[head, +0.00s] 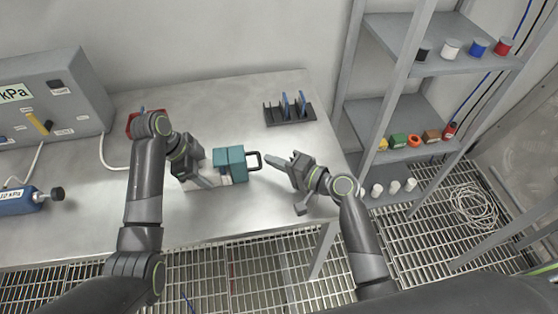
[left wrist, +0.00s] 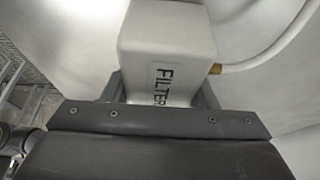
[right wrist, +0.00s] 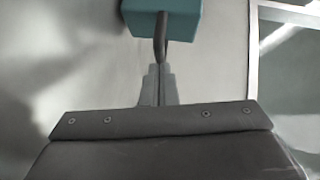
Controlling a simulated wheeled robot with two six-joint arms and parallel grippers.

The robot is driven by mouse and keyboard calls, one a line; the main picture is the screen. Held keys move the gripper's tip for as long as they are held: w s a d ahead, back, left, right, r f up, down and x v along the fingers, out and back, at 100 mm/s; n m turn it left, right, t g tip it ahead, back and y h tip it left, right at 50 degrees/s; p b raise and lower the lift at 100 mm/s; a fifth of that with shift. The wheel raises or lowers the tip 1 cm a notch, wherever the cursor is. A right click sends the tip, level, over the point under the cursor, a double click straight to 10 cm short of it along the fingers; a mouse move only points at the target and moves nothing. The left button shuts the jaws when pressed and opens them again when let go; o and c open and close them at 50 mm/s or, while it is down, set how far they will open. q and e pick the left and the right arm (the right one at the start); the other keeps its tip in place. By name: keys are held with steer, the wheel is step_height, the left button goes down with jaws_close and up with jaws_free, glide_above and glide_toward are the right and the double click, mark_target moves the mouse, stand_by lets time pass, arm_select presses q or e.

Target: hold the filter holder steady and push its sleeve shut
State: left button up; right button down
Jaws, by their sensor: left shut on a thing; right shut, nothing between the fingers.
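The filter holder has a white body (left wrist: 168,45) marked FILTER, which shows in the left wrist view. In the head view my left gripper (head: 208,176) is shut on this body from the left and hides much of it. The teal sleeve (head: 230,163) is to the right of that gripper, with a dark loop handle (head: 254,161) on its right side. The sleeve also shows in the right wrist view (right wrist: 185,18), its handle (right wrist: 160,45) pointing at my fingers. My right gripper (head: 270,160) is shut and empty, its tips close to the handle. I cannot tell whether they touch.
A dark rack (head: 290,112) with blue plates stands at the back of the steel table (head: 240,95). A grey gauge box (head: 55,95) and a blue cylinder (head: 17,201) are at left. A shelf unit (head: 440,65) with spools and small blocks stands right. The table's front is clear.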

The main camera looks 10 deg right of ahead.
steer(key=d, duration=0.3)
steer(key=shift+s+d+r, duration=0.2)
steer(key=shift+d, duration=0.1)
arm_select(q)
steer(key=shift+a, duration=0.15)
arm_select(e)
steer(key=v, duration=0.9)
steer(key=shift+s, duration=0.15)
arm_select(q)
steer(key=o, duration=1.2)
steer(key=shift+c, duration=0.2)
